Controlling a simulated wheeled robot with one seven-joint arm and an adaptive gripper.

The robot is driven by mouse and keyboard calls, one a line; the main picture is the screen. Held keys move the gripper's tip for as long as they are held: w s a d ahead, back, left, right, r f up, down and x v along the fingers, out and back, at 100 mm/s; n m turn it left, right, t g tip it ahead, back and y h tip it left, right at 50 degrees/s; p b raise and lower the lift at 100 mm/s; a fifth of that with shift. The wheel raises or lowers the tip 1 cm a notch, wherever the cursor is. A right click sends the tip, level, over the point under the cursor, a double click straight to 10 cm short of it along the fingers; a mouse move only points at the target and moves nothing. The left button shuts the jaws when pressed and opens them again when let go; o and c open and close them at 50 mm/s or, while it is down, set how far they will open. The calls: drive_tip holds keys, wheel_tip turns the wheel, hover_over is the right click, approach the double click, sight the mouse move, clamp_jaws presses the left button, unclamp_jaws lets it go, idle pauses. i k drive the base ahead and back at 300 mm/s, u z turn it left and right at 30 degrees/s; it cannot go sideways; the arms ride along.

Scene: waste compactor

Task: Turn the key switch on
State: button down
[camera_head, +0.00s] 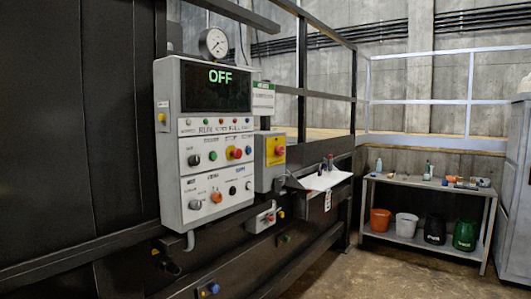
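The control panel (170,200) is a grey box mounted on the dark compactor wall at left of centre. Its black display (210,98) reads OFF in green. Below it are a row of small coloured lights and two rows of controls. The upper row holds a dark round switch (193,160), a green button (213,156) and a red knob (235,153). The lower row holds a silver round switch (193,205), an orange knob (216,197) and a black knob (233,190). I cannot tell which is the key switch. My gripper is not in view.
A grey box with a red knob on yellow (276,151) is right of the panel. A pressure gauge (214,42) sits above. A shelf with papers (322,181) juts out. A workbench (430,188) with several buckets stands at right. Floor between is clear.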

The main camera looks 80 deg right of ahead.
sight(194, 160)
drive_tip(key=z, duration=2.2)
